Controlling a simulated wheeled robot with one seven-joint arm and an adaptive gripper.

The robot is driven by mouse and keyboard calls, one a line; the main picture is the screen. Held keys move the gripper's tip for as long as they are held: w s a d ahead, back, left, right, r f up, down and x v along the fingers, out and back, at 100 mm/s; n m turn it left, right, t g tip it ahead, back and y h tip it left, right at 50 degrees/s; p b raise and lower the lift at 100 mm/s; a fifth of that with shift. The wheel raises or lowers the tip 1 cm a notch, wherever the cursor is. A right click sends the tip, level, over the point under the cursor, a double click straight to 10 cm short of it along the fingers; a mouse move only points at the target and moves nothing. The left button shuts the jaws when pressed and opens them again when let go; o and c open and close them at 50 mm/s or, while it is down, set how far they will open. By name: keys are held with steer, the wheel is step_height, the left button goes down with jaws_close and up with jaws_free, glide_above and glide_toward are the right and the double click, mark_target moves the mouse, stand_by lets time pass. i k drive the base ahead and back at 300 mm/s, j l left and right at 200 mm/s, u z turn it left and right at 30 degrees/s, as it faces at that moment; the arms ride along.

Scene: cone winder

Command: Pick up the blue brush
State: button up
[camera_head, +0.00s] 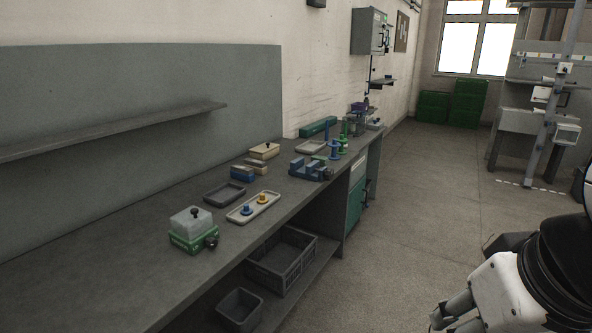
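I cannot make out a blue brush for certain; several small blue things stand on the grey workbench (130,240). A thin blue upright piece (326,130) stands near the far end, too small to tell what it is. A blue spool-like piece (334,152) stands just in front of it. A blue vise-like block (308,170) and a small blue box (242,174) sit nearer. My arm shows at the lower right, over the floor and apart from the bench. I cannot see my gripper's fingertips.
A pale tray (237,217) holds a blue and a yellow knobbed piece. A dark tray (212,196) and a green-based box (184,242) stand nearby. Grey crates sit on the lower shelf (312,283). The near left bench top is bare. The aisle floor (430,190) is clear.

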mark_target(245, 174)
steer(key=i+l+z, duration=0.15)
steer(key=i+z, duration=0.2)
steer(key=i, duration=0.45)
steer(key=i+j+z, duration=0.1)
steer(key=i+z, duration=0.3)
steer(key=i, duration=0.4)
steer(key=i+u, duration=0.35)
steer(key=i+l+u, duration=0.15)
steer(key=i+u, duration=0.45)
steer(key=u, duration=0.25)
steer(key=i+u, duration=0.25)
steer(key=u, duration=0.25)
steer(key=i+l+u, duration=0.1)
steer(key=i+u, duration=0.15)
steer(key=u, duration=0.25)
steer(key=i+l+u, duration=0.2)
steer(key=u, duration=0.3)
